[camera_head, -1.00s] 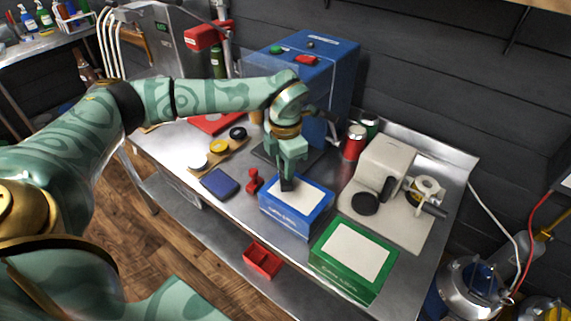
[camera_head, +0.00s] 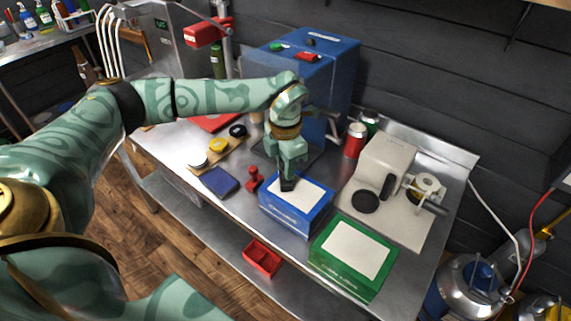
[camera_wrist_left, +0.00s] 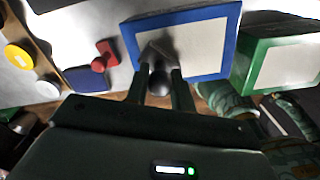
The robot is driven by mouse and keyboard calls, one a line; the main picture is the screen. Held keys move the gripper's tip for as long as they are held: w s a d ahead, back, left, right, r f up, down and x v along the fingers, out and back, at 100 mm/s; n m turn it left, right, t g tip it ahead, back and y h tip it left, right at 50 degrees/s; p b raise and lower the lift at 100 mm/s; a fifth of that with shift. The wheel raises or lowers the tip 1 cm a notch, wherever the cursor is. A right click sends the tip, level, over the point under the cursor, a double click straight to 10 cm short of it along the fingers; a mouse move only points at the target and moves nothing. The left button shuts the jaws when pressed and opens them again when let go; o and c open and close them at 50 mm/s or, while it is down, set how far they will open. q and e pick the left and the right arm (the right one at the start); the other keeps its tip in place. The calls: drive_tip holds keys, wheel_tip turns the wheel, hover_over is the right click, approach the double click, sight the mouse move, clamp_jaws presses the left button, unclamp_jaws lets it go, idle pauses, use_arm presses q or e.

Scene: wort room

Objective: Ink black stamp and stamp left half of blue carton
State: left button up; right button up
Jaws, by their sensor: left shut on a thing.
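The blue carton (camera_head: 292,218) stands on the steel table with a white panel on its top. It also shows in the left wrist view (camera_wrist_left: 226,68). My left gripper (camera_head: 287,172) is above the left part of that panel and shut on the black stamp (camera_head: 287,184). In the left wrist view the stamp's dark round handle (camera_wrist_left: 159,82) shows between the fingers. The stamp is at or just over the panel; I cannot tell if it touches. A dark blue ink pad (camera_head: 219,182) lies to the left. My right gripper is not in view.
A red stamp (camera_head: 254,179) stands between the pad and the blue carton. A green carton (camera_head: 352,257) is close on the right. A beige machine (camera_head: 387,165) stands behind it. A red bin (camera_head: 262,257) is on the lower shelf.

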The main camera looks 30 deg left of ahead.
use_arm(q)
drive_tip(key=shift+s+f, duration=0.1)
idle(1.2)
wheel_tip(320, 180, up, 7)
drive_tip(key=p, duration=0.7)
idle(0.8)
